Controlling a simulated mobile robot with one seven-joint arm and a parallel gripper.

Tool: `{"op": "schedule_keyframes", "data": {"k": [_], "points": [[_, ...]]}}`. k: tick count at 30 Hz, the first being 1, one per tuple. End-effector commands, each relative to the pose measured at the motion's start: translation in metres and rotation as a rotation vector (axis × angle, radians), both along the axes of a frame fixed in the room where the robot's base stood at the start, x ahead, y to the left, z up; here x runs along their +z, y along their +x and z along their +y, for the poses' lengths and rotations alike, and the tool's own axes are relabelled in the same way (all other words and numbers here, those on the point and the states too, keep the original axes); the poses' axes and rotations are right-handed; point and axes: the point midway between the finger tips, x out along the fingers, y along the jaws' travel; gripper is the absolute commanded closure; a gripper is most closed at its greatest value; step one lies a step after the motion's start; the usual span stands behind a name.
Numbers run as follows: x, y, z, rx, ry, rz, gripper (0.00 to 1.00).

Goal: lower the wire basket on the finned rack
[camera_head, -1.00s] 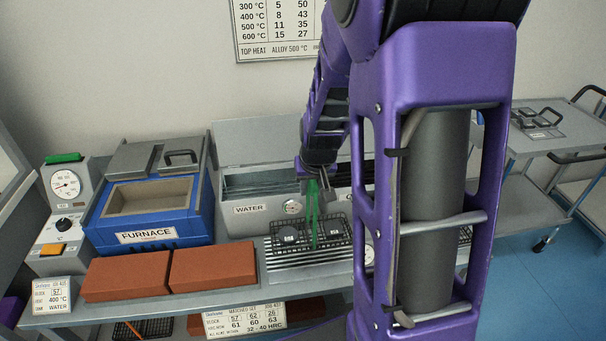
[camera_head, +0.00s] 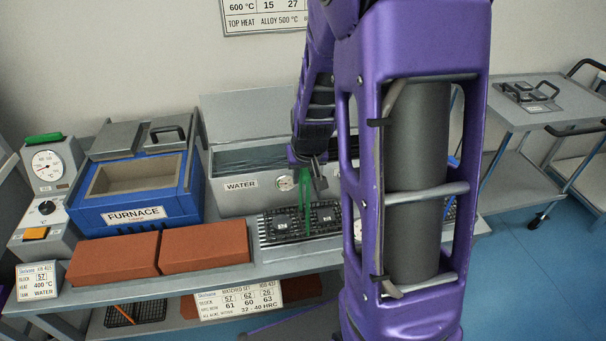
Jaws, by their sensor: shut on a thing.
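The wire basket (camera_head: 304,219) is a dark mesh tray with small dark blocks in it and a green upright handle (camera_head: 306,186). It is at the finned rack (camera_head: 268,236), a grey slatted plate on the bench in front of the water tank. The basket looks level and very low over the fins; I cannot tell whether it touches them. My gripper (camera_head: 306,178) is above the basket, shut on the green handle. My purple arm hides the right part of the rack and tank.
The water tank (camera_head: 228,198) stands behind the rack. The blue furnace (camera_head: 140,211) is open-topped at the left, with two red-brown bricks (camera_head: 205,250) in front. Cards (camera_head: 240,299) hang at the bench's front. A grey cart (camera_head: 533,105) stands right, over blue floor.

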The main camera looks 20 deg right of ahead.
Motion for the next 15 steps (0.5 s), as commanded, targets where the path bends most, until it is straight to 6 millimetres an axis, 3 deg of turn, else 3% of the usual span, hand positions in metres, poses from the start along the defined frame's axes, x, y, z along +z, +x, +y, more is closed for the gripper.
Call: {"op": "schedule_keyframes", "data": {"k": [15], "points": [[-0.0039, 0.0012, -0.0004, 0.0, -0.001, -0.004, 1.0]]}}
